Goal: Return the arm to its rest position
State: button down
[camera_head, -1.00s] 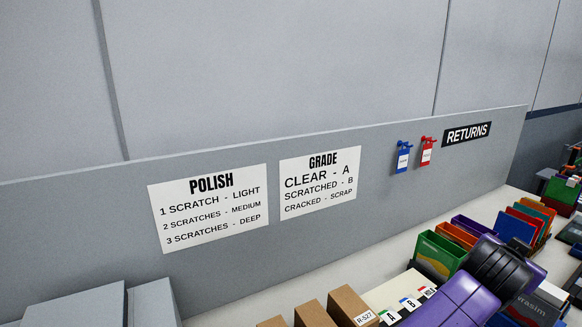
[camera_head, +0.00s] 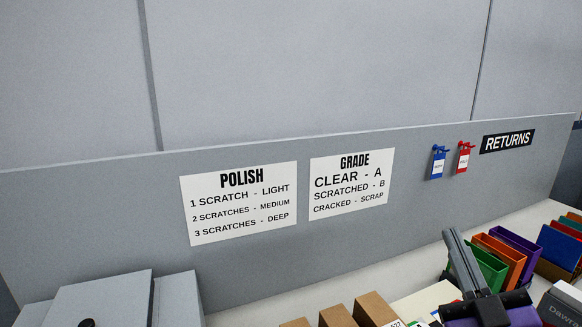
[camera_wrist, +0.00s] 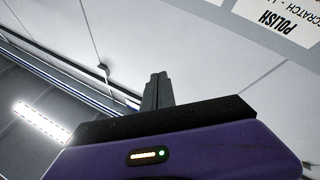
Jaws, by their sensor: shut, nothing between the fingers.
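My gripper (camera_head: 462,262) shows at the lower right of the head view, its dark grey fingers pointing up in front of the colored bins. The fingers are together with nothing between them. In the wrist view the shut fingers (camera_wrist: 155,92) rise from the dark edge of my purple gripper body, with the ceiling and wall behind them. Most of my arm is outside the head view.
A grey panel carries a POLISH sign (camera_head: 240,204), a GRADE sign (camera_head: 351,184), a RETURNS sign (camera_head: 508,141), a blue tag (camera_head: 438,162) and a red tag (camera_head: 463,158). Cardboard boxes (camera_head: 372,309), a green bin (camera_head: 488,268) and an orange bin (camera_head: 498,256) stand below.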

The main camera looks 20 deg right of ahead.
jog(key=s+a+f+n+g+y+b, duration=0.1)
jog(key=s+a+f+y, duration=0.2)
jog(key=s+a+f, duration=0.4)
jog(key=s+a+f+n+g+y, duration=0.15)
jog(key=a+f+y, duration=0.25)
jog(key=f, duration=0.4)
jog(key=s+a+f+m+g+b, duration=0.1)
jog(key=s+a+f+m+g, duration=0.1)
jog(key=s+f, duration=0.5)
jog(key=s+a+f+m+g+b, duration=0.1)
jog(key=s+a+f, duration=0.4)
jog(key=s, duration=0.5)
jog(key=f+m+g, duration=0.1)
jog(key=g, duration=0.1)
jog(key=shift+s+f+g, duration=0.35)
